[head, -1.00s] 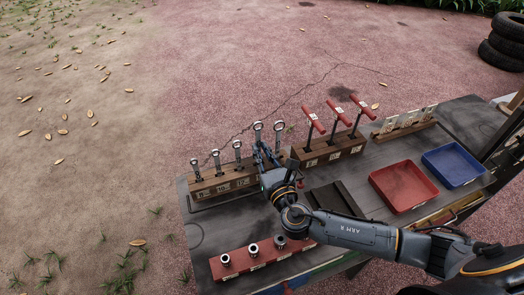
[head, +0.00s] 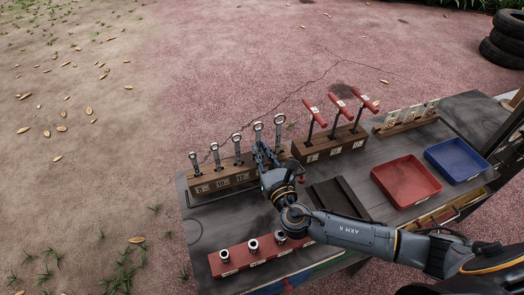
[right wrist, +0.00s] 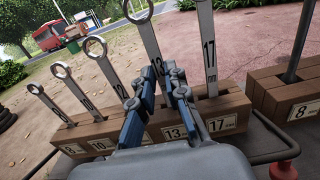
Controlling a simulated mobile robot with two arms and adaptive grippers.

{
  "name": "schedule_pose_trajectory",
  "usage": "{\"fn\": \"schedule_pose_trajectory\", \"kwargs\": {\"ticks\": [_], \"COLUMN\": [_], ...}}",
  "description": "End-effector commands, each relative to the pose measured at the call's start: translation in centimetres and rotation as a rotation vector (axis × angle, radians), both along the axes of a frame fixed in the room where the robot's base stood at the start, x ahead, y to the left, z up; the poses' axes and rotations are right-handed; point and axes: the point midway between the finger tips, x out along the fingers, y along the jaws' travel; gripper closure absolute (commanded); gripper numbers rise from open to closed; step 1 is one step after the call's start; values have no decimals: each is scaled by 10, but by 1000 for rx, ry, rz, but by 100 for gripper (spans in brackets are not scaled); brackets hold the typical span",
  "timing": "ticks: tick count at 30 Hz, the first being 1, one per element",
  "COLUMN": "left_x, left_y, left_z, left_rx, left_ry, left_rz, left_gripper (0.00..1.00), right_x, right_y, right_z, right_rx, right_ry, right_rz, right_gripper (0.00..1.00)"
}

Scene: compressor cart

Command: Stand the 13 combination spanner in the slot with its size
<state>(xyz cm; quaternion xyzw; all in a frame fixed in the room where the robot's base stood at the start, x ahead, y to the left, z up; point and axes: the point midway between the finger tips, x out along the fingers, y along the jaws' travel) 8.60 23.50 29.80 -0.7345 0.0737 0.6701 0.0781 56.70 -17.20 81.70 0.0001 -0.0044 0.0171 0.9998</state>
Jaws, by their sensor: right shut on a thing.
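The 13 combination spanner (right wrist: 149,38) is held ring end up, with "13" marked on its shank in the right wrist view. My right gripper (right wrist: 165,78) is shut on its shank. In the head view the spanner (head: 257,127) and the right gripper (head: 264,155) are over the wooden spanner rack (head: 225,181), between the third and last spanners. The slot labelled 13 (right wrist: 174,133) is just in front of my fingers. The fingers hide the spanner's lower end, so I cannot tell how deep it sits. My left gripper is not in view.
The 17 spanner (right wrist: 207,45) stands close on the right; the 12 spanner (right wrist: 106,66) and smaller ones stand left. A T-handle block (head: 330,146), red tray (head: 405,182), blue tray (head: 461,162) and red socket rail (head: 240,262) share the cart top.

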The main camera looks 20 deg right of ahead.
Motion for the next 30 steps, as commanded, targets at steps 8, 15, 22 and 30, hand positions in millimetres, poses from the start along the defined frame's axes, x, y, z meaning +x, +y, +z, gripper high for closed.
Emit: {"fn": "schedule_pose_trajectory", "kwargs": {"ticks": [8, 15, 22, 30], "left_x": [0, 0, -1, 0], "left_y": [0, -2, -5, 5], "left_z": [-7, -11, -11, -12], "left_rx": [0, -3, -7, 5], "left_ry": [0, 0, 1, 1], "left_rz": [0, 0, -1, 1], "left_gripper": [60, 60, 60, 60], "right_x": [0, 0, 0, 0], "right_y": [0, 0, 0, 0], "right_z": [-8, -14, -14, -15], "right_rx": [0, 0, 0, 0], "right_ry": [-1, 0, 0, 0], "right_rz": [0, 0, 0, 0], "right_gripper": [100, 100, 60, 60]}}
